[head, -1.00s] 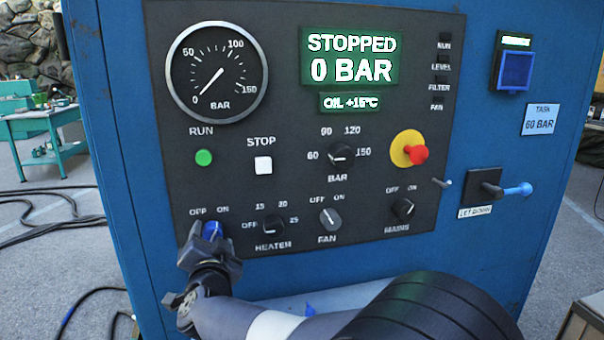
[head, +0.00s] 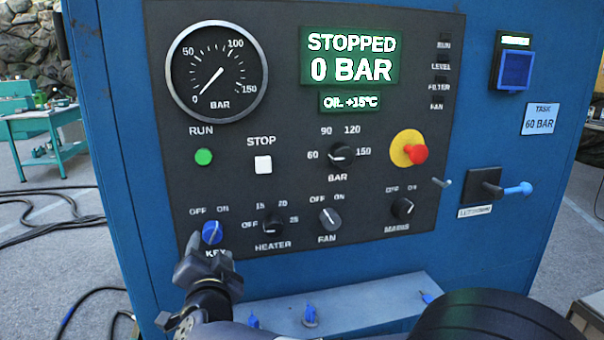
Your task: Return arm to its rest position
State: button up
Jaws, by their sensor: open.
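My gripper (head: 207,248) is at the lower left of the control panel (head: 300,222), just below and in front of the blue key switch (head: 212,232). The gripper is open and nothing shows between its fingers. The key switch sits in the panel between its OFF and ON marks, and part of its KEY label is covered by the gripper. My arm runs from the bottom edge of the picture up to the gripper.
A grey shelf (head: 375,297) juts out below the panel and carries several blue pieces, including one in its middle (head: 310,316). A red emergency knob (head: 415,154) and a lever (head: 517,189) stick out at right. Cables (head: 40,225) lie on the floor at left.

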aim_at(212, 237)
jog(key=x, duration=0.5)
jog(key=shift+w, duration=0.15)
jog(key=shift+r+n+p, duration=0.2)
jog(key=shift+n+p, duration=0.85)
jog(key=shift+n, duration=0.05)
jog(key=n+p, duration=0.2)
jog(key=n, duration=0.1)
jog(key=n+p, duration=0.5)
jog(key=n, duration=0.1)
jog(key=s+d+n, duration=0.1)
jog(key=s+d, duration=0.1)
jog(key=s, duration=0.9)
jog(key=shift+d+f, duration=0.25)
jog(key=shift+d, duration=0.05)
